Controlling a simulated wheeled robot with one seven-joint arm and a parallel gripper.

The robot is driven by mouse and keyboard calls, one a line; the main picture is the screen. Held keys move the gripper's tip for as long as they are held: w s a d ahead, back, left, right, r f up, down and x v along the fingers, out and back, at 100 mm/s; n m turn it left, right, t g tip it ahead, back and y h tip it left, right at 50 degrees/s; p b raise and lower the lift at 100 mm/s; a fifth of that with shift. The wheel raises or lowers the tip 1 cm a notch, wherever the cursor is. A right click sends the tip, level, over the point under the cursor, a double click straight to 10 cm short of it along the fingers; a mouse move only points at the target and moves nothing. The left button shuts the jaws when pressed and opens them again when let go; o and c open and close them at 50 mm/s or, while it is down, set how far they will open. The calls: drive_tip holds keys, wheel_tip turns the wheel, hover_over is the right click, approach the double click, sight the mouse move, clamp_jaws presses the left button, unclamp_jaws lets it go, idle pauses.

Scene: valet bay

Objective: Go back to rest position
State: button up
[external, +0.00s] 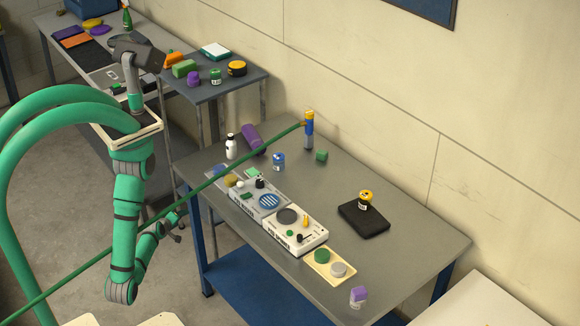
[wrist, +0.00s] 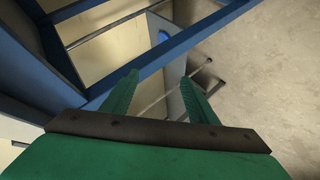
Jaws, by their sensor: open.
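My gripper (wrist: 159,77) shows in the wrist view with its two green fingers apart and nothing between them. In the external view my green arm hangs low at the left, bent at the bottom, with my gripper (external: 177,226) beside the left side of the grey workbench (external: 400,243), below its top. The fingers look apart from the bench; the exact gap is hard to tell. Beyond the fingers the wrist view shows blue bench framing (wrist: 150,75) and pale floor.
The bench carries white devices (external: 296,232), a yellow tray (external: 331,265), a black pad (external: 363,219) with a yellow-topped jar, and bottles. A green hose (external: 80,275) crosses the view diagonally. A second table (external: 222,89) stands behind. Bare floor (external: 38,155) lies left.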

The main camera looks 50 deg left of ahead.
drive_tip(key=s+d+r+m+t+h, duration=0.2)
drive_tip(key=d+r+m+t+h, duration=0.1)
drive_tip(key=d+r+m, duration=0.6)
drive_tip(key=s+d+r+m+t+h, duration=0.2)
drive_tip(key=s+d+r+m+h, duration=0.1)
drive_tip(key=d+r+m, duration=0.6)
drive_tip(key=d+r+h, duration=0.1)
drive_tip(key=d, duration=0.3)
drive_tip(key=shift+s+d+t, duration=0.3)
drive_tip(key=shift+d+t, duration=0.05)
drive_tip(key=shift+t, duration=0.05)
